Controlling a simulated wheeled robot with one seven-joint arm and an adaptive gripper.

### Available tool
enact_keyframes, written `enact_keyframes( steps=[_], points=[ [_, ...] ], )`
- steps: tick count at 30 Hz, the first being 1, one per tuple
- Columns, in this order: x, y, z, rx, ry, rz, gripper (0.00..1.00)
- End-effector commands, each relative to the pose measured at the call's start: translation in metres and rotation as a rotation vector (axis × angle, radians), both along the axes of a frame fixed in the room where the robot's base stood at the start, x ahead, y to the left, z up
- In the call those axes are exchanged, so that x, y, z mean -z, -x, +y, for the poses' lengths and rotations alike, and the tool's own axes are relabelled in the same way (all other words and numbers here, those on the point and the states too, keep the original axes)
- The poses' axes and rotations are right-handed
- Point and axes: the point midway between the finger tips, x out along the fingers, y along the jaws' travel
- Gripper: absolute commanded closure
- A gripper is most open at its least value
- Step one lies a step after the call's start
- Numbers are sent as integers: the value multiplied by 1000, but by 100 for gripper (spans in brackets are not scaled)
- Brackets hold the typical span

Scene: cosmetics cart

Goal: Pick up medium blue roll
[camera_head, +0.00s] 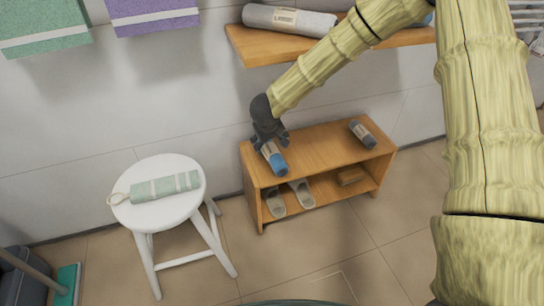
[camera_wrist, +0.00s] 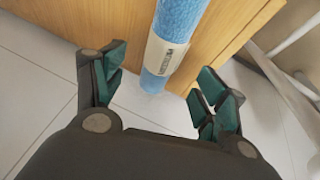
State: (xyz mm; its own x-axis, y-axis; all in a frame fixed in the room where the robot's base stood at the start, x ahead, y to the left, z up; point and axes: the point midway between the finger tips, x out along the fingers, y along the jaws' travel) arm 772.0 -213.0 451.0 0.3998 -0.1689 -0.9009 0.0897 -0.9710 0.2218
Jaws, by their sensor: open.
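The medium blue roll (camera_head: 276,161) lies on the top of the low wooden shelf, near its left end, with a pale label band around it. In the wrist view the blue roll (camera_wrist: 178,22) runs down between my open fingers, its label and lower end showing, apart from both fingertips. My gripper (camera_head: 269,138) is over the roll's back part in the head view and hides some of it. In the wrist view my gripper (camera_wrist: 158,95) is open, with one green-padded finger on each side of the roll. I cannot tell the exact height gap.
The wooden shelf (camera_head: 322,148) also bears a dark grey roll (camera_head: 362,134) at right; slippers (camera_head: 301,193) are on its lower level. A white stool (camera_head: 150,214) with a green roll (camera_head: 166,187) stands left. An upper wall shelf (camera_head: 250,45) holds a grey roll (camera_head: 288,20).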

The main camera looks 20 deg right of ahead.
Motion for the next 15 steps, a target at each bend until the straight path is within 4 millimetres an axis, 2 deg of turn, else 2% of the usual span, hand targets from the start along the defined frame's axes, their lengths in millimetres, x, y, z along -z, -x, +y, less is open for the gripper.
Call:
enact_keyframes(
  steps=[1, 3, 10, 15],
  points=[
    [11, -2, -1, 1, 0, 1, 28],
    [17, -5, -2, 0, -1, 1, 28],
    [24, -9, -3, 0, -1, 0, 28],
    [40, -10, -5, 1, 0, 1, 28]
  ],
)
